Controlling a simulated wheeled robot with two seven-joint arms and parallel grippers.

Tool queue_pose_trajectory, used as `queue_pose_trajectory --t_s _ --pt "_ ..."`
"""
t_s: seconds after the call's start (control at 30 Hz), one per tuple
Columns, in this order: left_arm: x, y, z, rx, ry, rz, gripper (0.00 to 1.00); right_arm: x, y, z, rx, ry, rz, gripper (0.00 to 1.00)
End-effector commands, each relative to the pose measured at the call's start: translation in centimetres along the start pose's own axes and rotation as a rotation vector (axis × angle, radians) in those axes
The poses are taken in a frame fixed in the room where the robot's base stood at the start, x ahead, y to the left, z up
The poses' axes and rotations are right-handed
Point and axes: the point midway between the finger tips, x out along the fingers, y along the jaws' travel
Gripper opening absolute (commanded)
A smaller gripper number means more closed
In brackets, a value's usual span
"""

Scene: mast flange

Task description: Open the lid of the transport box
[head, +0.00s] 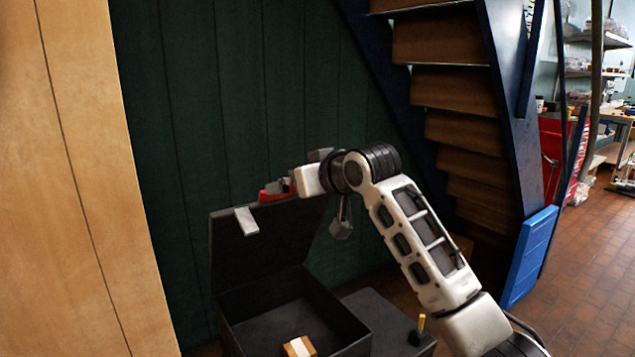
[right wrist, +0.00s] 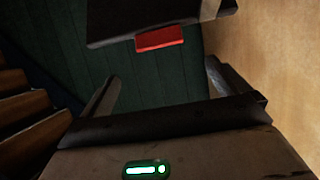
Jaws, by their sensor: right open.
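The transport box (head: 345,312) is black and stands low against the dark green wall. Its lid (head: 275,240) stands up at the back, so the box is open. A red tab (head: 275,190) shows at the lid's top edge and a light grey piece (head: 246,221) lies over its inner face. My right gripper (head: 308,180) is at the lid's top edge, partly hidden by its wrist. In the right wrist view the fingers (right wrist: 162,75) are spread with nothing between them; the lid (right wrist: 115,25) and red tab (right wrist: 160,39) are beyond, apart from them. My left gripper is out of view.
A block with a pale stripe (head: 299,346) lies in the box. A dark low surface with a yellow-handled item (head: 420,325) is right of the box. A wooden panel (head: 80,180) stands left, stairs (head: 465,130) right.

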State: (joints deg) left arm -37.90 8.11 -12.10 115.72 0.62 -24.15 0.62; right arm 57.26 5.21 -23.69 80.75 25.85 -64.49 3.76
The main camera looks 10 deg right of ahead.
Motion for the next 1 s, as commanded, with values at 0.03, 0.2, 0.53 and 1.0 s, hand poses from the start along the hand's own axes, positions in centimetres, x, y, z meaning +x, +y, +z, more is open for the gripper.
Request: queue_pose_trajectory --t_s 0.03,0.2,0.53,1.0 --pt "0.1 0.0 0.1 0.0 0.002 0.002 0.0 -1.0 0.1 0.1 0.0 0.003 0.0 1.0" --pt "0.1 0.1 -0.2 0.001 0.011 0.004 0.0 -3.6 0.0 0.0 -0.001 0.004 0.0 1.0" --pt "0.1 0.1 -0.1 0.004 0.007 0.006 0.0 -5.0 0.0 -0.1 0.0 0.001 -0.001 1.0" --pt "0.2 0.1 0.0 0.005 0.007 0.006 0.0 -1.9 -0.1 12.3 0.074 -0.041 0.006 1.0"
